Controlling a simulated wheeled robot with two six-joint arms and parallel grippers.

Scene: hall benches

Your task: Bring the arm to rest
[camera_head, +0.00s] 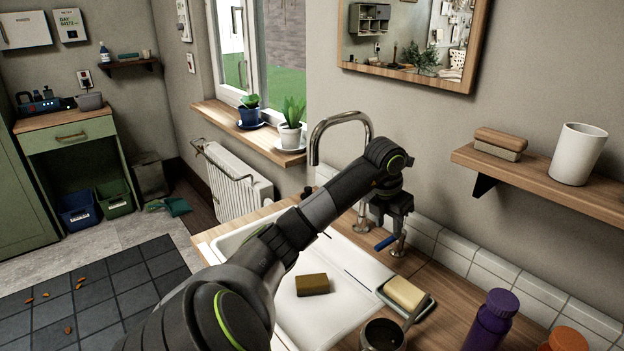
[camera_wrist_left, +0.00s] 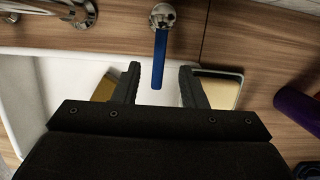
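My left arm reaches from the bottom left across the sink in the head view. My left gripper (camera_head: 390,212) hangs over the back edge of the sink, near the tap. In the left wrist view the gripper (camera_wrist_left: 160,72) is open, its two fingers apart. The blue lever (camera_head: 386,243) of a small metal valve shows just below the gripper. In the left wrist view this lever (camera_wrist_left: 158,58) appears between the fingers; neither finger seems to touch it. My right gripper is in neither view.
The white sink (camera_head: 340,318) holds a brown sponge (camera_head: 312,285). A soap dish with yellow soap (camera_head: 406,293), a metal pot (camera_head: 383,335) and a purple bottle (camera_head: 491,320) stand to its right.

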